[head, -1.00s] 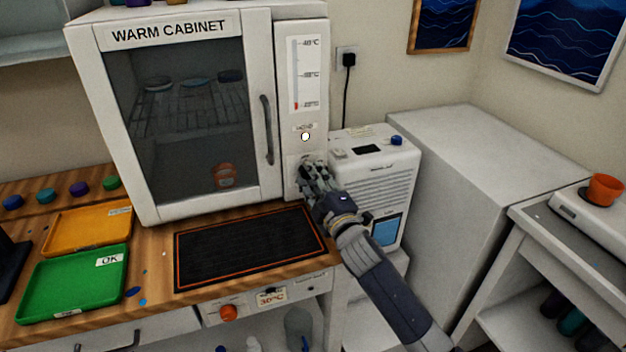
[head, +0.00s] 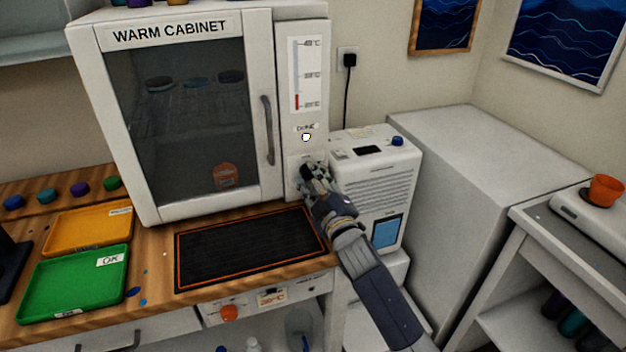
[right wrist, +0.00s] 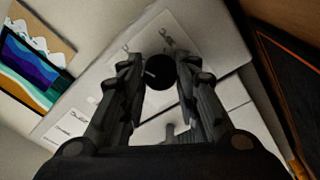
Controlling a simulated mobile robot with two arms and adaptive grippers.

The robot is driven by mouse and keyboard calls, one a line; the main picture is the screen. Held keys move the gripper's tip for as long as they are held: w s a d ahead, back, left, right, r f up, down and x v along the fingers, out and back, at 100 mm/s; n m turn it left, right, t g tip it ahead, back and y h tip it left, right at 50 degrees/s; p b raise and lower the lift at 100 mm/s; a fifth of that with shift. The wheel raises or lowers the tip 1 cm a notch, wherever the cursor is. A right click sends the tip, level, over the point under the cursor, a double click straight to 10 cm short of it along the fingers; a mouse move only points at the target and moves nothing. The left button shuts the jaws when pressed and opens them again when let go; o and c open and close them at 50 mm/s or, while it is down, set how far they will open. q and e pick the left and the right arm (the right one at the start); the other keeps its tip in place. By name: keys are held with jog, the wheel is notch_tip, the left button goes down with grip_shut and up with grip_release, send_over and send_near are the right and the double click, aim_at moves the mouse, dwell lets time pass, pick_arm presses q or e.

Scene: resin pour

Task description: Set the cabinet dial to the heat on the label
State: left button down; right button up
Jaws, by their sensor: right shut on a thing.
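The warm cabinet (head: 190,205) stands at the back of the wooden bench with its glass door closed. Its right panel carries a thermometer strip (head: 307,75) with a short red column near the lowest mark, and a small round white light (head: 306,137) below it. My right gripper (head: 310,176) is at the lower part of this panel and hides the dial there. In the right wrist view the black round dial (right wrist: 160,74) sits between my fingertips, which are shut on it. A small label (head: 272,297) on the bench front reads a heat in °C, blurred now. My left gripper is not in view.
A black mat with an orange border (head: 250,250) lies before the cabinet. A green tray (head: 75,285) and an orange tray (head: 90,231) lie to the left. A white unit (head: 375,180) stands close right of my gripper.

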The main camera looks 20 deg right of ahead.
jog(key=shift+f, duration=0.1)
jog(key=o, duration=1.1)
jog(key=shift+c, duration=0.2)
jog(key=s, duration=0.4)
jog(key=s+f, duration=0.1)
jog(key=s, duration=0.3)
jog(key=s+d, duration=0.1)
jog(key=s, duration=0.3)
jog(key=shift+f, duration=0.15)
